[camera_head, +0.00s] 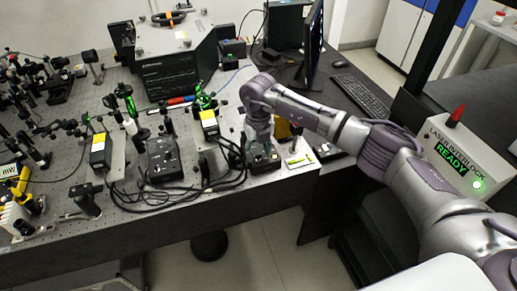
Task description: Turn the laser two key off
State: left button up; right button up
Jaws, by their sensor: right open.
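My right arm reaches in from the right, and my right gripper (258,142) points down at the bench's front right part. It is open, directly above or at a small black control box (263,163). The gripper hides most of this box's top, so I cannot see a key or whether the fingers touch it. A second, similar black control box (164,158) stands farther left with cables running from it. No label tells me which box belongs to laser two. My left gripper is out of view.
Yellow-topped laser heads (209,124) and optics posts crowd the bench left of my arm. Cables lie between the boxes. A large black instrument (176,70) stands behind. A laser interlock box (462,160) at right reads READY with a green light.

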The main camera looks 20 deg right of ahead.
jog(key=shift+f, duration=0.1)
grip_shut()
dwell(0.3)
